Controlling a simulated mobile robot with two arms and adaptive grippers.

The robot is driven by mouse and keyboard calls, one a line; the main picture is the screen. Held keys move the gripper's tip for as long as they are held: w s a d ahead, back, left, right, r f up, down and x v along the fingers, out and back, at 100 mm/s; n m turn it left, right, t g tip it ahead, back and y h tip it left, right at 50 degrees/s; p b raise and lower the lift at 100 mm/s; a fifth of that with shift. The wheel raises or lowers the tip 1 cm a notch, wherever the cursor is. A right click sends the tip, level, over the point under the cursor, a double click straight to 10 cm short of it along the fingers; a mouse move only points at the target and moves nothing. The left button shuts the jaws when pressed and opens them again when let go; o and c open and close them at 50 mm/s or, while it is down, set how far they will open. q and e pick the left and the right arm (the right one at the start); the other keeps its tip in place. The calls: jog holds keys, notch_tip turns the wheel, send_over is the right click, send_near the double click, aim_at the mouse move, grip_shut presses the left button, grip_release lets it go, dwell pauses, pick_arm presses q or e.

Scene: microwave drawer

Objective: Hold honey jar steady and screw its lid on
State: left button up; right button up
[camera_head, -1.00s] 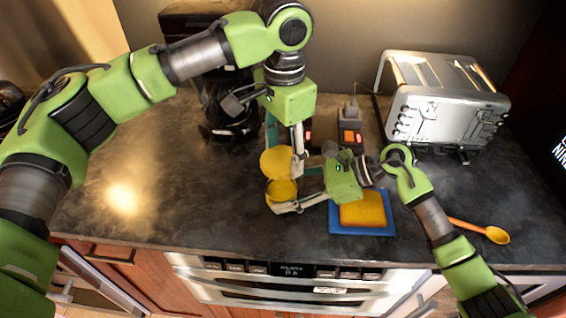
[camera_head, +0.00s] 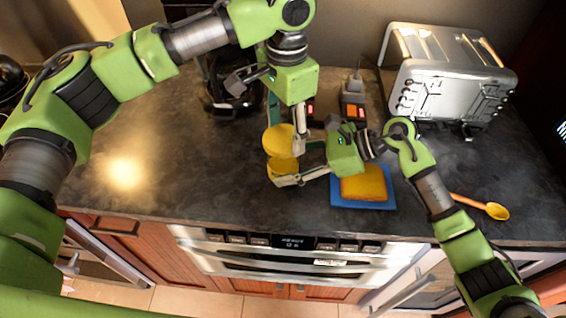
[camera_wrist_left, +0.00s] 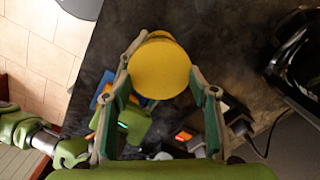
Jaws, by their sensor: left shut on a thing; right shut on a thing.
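The yellow lid (camera_head: 278,139) is a round disc held in my left gripper (camera_head: 284,135). In the left wrist view the lid (camera_wrist_left: 160,68) sits between the two fingertips of that gripper (camera_wrist_left: 160,75). The honey jar (camera_head: 284,166), yellow and mostly hidden, is just below the lid in the head view. My right gripper (camera_head: 285,176) is shut on the jar from the right, low near the counter. The lid covers part of the jar, so I cannot tell whether they touch.
A yellow sponge (camera_head: 363,184) on a blue mat (camera_head: 362,205) lies right of the jar. A silver toaster (camera_head: 450,75) stands at the back right. An orange spoon (camera_head: 495,211) lies at right. A black appliance (camera_head: 228,92) stands behind. The left counter is clear.

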pick_arm(q)
jog(key=shift+f, duration=1.15)
dwell(3.5)
dwell(0.3)
pick_arm(e)
jog(key=c, duration=0.6)
pick_arm(q)
jog(key=o, duration=0.9)
jog(key=shift+c, duration=0.2)
pick_arm(e)
jog(key=shift+c, duration=0.9)
